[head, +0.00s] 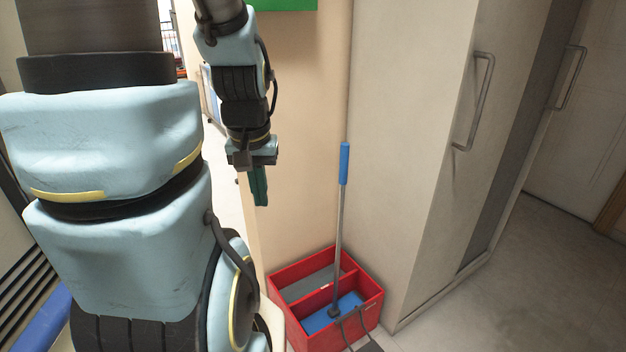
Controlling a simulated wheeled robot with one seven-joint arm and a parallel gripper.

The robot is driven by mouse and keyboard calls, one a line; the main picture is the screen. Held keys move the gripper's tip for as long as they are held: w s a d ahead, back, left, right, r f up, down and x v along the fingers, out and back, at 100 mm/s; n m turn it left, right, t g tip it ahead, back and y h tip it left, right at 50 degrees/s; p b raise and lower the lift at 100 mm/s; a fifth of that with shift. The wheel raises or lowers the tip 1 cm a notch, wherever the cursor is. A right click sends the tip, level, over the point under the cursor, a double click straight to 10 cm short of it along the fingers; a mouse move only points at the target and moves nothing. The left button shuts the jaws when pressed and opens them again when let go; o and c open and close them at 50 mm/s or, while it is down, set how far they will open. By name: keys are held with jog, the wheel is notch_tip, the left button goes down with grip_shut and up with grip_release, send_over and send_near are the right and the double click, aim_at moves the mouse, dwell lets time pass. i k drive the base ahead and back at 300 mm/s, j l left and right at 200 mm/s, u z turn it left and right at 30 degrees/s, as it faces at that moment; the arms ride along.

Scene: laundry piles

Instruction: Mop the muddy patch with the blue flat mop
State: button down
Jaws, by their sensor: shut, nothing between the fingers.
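A mop with a blue grip (344,163) and a grey metal pole stands nearly upright in a red divided box (374,308) on the floor. Its lower end is in the box's front compartment, over a flat blue surface (322,316); I cannot tell whether that is the mop head or the compartment's bottom. My gripper (260,203) points down, with dark green fingers shut and empty. In the picture it is left of the mop's grip and apart from it. No muddy patch shows in this view.
A beige wall (305,130) stands behind the box. A tall pale cabinet (415,150) with metal handles stands close on the right. Bare grey floor (500,300) lies at the lower right. A dark cable-like loop and flat grey piece (366,347) lie at the box's front.

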aim_at(312, 323)
jog(key=z, duration=2.9)
jog(key=u, duration=3.05)
jog(key=k+l+u, duration=0.1)
jog(key=u, duration=0.3)
jog(key=k+l+u, duration=0.15)
jog(key=u, duration=0.2)
jog(key=k+l+u, duration=0.1)
jog(key=u, duration=0.3)
jog(key=k+u, duration=0.2)
jog(key=u, duration=0.15)
jog(key=k, duration=0.45)
